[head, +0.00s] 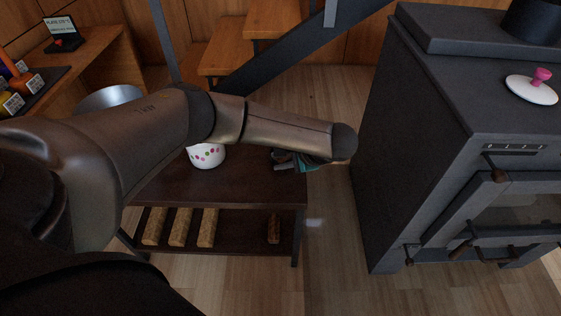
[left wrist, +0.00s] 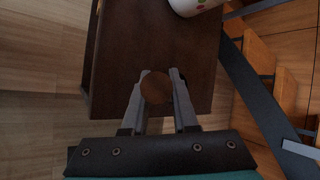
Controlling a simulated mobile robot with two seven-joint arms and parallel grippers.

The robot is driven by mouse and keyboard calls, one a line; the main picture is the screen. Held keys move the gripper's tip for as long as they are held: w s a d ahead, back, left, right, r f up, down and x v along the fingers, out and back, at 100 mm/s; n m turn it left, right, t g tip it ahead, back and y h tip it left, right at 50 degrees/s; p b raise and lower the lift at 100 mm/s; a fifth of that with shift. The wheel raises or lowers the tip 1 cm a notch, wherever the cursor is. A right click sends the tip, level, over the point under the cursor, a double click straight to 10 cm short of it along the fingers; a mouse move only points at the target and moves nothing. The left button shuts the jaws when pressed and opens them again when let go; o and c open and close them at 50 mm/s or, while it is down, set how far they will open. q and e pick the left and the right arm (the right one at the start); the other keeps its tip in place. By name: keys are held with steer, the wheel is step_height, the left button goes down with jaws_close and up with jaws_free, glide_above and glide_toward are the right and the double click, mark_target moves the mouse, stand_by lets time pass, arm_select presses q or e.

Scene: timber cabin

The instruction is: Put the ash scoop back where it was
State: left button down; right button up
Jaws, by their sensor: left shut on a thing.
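My left gripper (head: 281,160) is over the right end of a dark low table (head: 240,190), and its own arm partly covers it in the head view. In the left wrist view, the left gripper (left wrist: 157,80) is shut on a round brown piece, which looks like the end of the ash scoop's handle (left wrist: 156,88). The rest of the scoop is hidden. I cannot tell whether it touches the tabletop. My right gripper is out of view.
A white dotted pot (head: 207,156) stands on the table left of the gripper. The lower shelf holds several logs (head: 181,227) and a small reddish-brown thing (head: 273,229). A black stove (head: 430,130) stands right, beyond a floor gap. Stairs (head: 275,20) rise behind.

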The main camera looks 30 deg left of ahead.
arm_select(q)
steer(key=shift+f, duration=0.1)
steer(key=c, duration=0.7)
jaws_free()
